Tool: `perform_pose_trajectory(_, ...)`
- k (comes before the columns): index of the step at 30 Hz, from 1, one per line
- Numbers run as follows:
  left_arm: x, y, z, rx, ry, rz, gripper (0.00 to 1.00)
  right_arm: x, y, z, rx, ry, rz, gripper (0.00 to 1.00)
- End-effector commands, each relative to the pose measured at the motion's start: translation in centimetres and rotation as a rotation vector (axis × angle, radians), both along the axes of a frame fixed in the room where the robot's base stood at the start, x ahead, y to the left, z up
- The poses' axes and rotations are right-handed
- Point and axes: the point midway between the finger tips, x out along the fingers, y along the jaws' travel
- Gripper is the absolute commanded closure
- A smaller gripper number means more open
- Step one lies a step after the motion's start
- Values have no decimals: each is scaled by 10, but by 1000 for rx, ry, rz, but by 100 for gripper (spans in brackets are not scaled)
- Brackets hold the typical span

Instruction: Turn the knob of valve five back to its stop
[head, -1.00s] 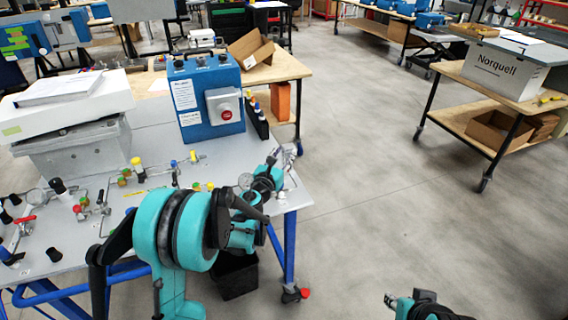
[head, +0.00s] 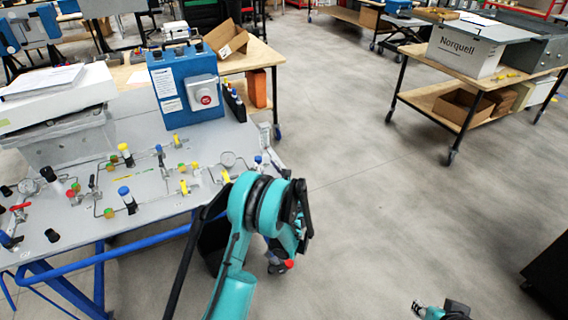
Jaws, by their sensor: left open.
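The grey panel table (head: 150,215) at the left carries valves and fittings joined by thin pipes. Valve knobs on it include a tall yellow one (head: 125,149), a blue one (head: 125,191), and smaller yellow ones (head: 183,187). No label that marks valve five is readable. My left arm's teal links stand in front of the table's right end. My left gripper (head: 302,208) is dark, open and mostly hidden behind those links, off the table's right edge and apart from the knobs.
A blue box with a red button (head: 158,75) stands at the table's back. A wooden bench with a cardboard box (head: 226,38) is behind. A cart with a Norquell box (head: 465,50) stands right. Floor between is clear.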

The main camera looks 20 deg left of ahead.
Motion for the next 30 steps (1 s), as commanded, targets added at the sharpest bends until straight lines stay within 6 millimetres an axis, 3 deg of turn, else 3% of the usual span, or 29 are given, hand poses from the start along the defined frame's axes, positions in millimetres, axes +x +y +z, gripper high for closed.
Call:
perform_pose_trajectory(5, -6, 15, -8, 7, 4, 61, 54, 0, 0, -2, 0, 0, 0, 66)
perform_pose_trajectory(18, 33, 64, -8, 6, 3, 57, 54, 0, 0, -21, 0, 0, 0, 66)
perform_pose_trajectory(29, 38, 69, -6, 6, 3, 56, 54, 0, 0, -21, 0, 0, 0, 66)
perform_pose_trajectory(30, 38, 69, -6, 6, 3, 56, 64, 0, 0, -21, 0, 0, 0, 66)
